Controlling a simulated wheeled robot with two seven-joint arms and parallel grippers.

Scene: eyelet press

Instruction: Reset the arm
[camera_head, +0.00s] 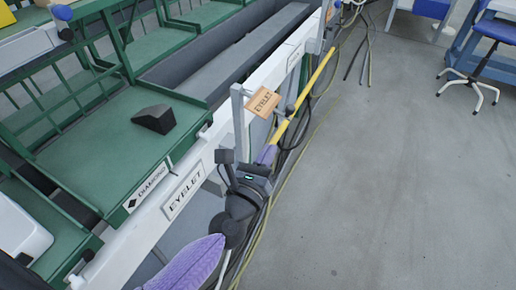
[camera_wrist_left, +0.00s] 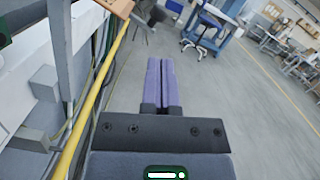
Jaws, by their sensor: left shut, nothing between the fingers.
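My left gripper (camera_head: 268,154) is in the middle of the head view, beside the white front rail of the bench. Its purple fingers also show in the left wrist view (camera_wrist_left: 160,63), side by side and shut with nothing between them. My left arm (camera_head: 190,265) comes in from the bottom, in purple and black. The fingers point along the yellow pole (camera_head: 308,90). An orange EYELET sign (camera_head: 263,102) on a grey post stands just beyond the gripper. My right gripper is in neither view.
A black wedge (camera_head: 152,119) sits on a green tray (camera_head: 95,150) marked DIAMOND. The white rail (camera_head: 217,145) carries an EYELET label (camera_head: 183,191). Cables (camera_head: 300,150) hang beside the gripper. The grey floor (camera_head: 410,170) at the right is clear, with a blue chair (camera_head: 490,32) far off.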

